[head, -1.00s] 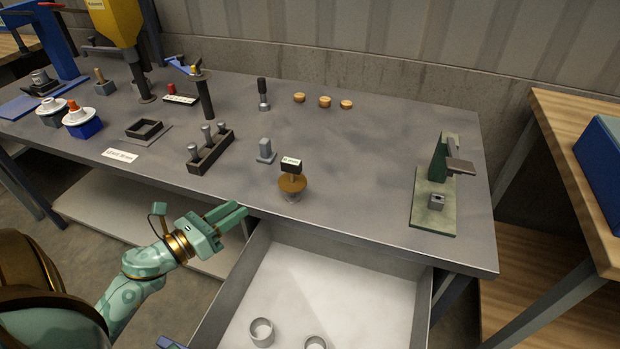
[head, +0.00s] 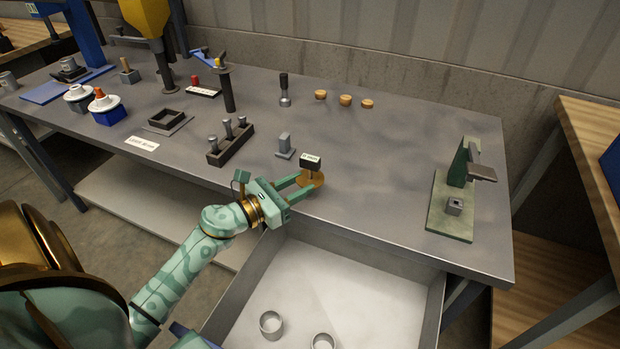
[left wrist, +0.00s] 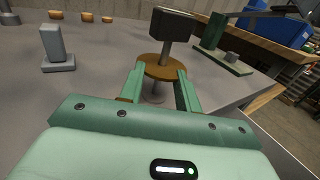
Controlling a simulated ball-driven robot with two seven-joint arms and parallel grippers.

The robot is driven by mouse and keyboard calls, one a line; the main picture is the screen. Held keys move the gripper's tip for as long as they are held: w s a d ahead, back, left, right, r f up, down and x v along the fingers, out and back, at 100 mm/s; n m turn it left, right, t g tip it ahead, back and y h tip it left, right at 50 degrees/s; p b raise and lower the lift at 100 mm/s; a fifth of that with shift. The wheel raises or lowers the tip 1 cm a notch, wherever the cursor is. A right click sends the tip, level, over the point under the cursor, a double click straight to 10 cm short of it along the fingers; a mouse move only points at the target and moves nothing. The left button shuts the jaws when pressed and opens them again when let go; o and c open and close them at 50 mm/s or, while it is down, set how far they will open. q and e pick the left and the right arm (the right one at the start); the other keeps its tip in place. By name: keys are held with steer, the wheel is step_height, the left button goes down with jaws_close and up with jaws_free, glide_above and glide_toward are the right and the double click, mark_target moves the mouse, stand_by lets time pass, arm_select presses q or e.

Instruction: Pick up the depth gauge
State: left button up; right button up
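The depth gauge (head: 311,162) has a dark box with a small display above a round brown disc, near the bench's front edge. In the left wrist view the gauge (left wrist: 171,25) stands straight ahead, with its brown disc and a thin pale stem below. My left gripper (head: 307,183) is open at the gauge. In the left wrist view its two green fingers (left wrist: 158,86) lie apart on either side of the stem, at or just under the disc. Whether they touch it I cannot tell. My right gripper is not in view.
A grey block (head: 285,146) stands left of the gauge, with a dark rack of pegs (head: 230,145) beyond. A green stand (head: 453,205) is at the right. An open drawer (head: 400,310) with two rings lies below the front edge. The bench right of the gauge is clear.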

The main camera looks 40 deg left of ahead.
arm_select(q)
steer(key=x, duration=0.5)
steer(key=shift+c, duration=0.3)
jaws_close()
steer(key=shift+r, duration=0.15)
